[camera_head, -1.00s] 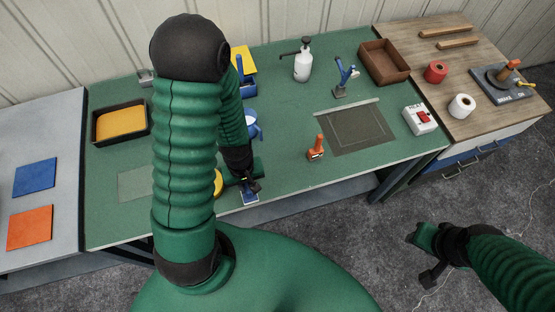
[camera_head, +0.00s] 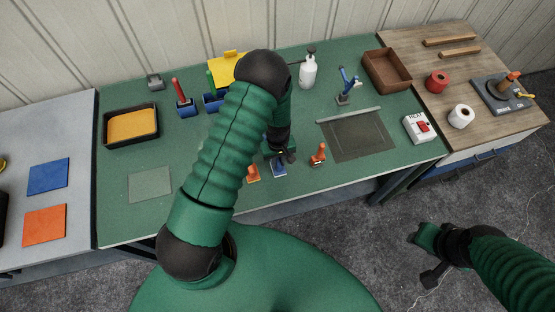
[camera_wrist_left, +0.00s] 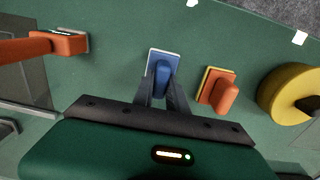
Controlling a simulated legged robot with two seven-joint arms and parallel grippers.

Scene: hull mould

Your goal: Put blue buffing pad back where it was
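The blue buffing pad (camera_head: 279,167) is a small blue block with a pale rim and a raised blue handle. It also shows in the left wrist view (camera_wrist_left: 163,67), with its handle between my fingers. My left gripper (camera_head: 283,154) is shut on that handle. In the left wrist view the gripper (camera_wrist_left: 163,85) points at the green table. I cannot tell whether the pad touches the table. An orange pad (camera_head: 252,173) with a yellow base lies beside it. My right gripper (camera_head: 434,276) hangs above the floor, empty; its opening is unclear.
A yellow disc (camera_wrist_left: 290,94) lies beyond the orange pad. The front left is mostly clear.

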